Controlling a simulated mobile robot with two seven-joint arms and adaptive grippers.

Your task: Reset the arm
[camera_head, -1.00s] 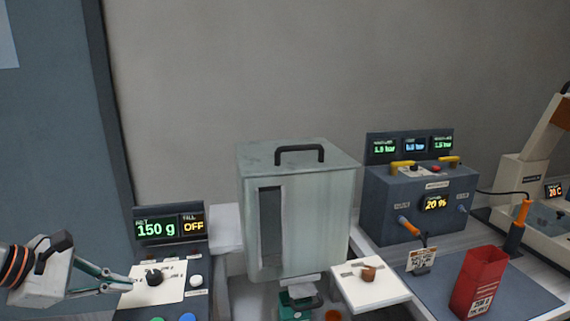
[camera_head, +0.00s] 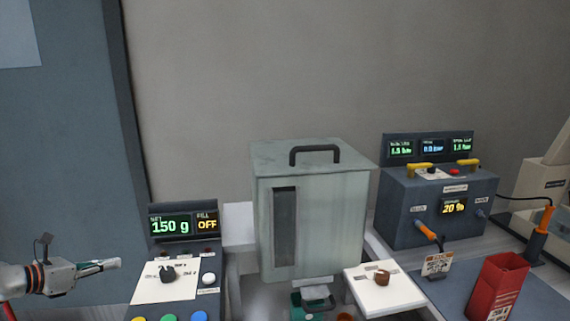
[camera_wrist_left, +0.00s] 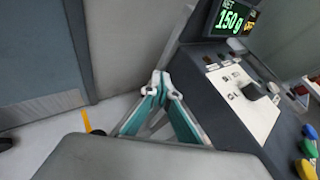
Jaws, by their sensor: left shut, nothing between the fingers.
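My left gripper (camera_head: 117,263) is at the lower left of the head view, left of the weighing console (camera_head: 205,254). My right gripper is not in view.
A pale metal hopper (camera_head: 335,215) with a black handle stands in the middle. A blue control box (camera_head: 400,215) with yellow handles and a red container (camera_head: 497,287) stand at the right. A blue door (camera_head: 60,150) is at the left. In the left wrist view, floor (camera_wrist_left: 50,135) shows beside the console.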

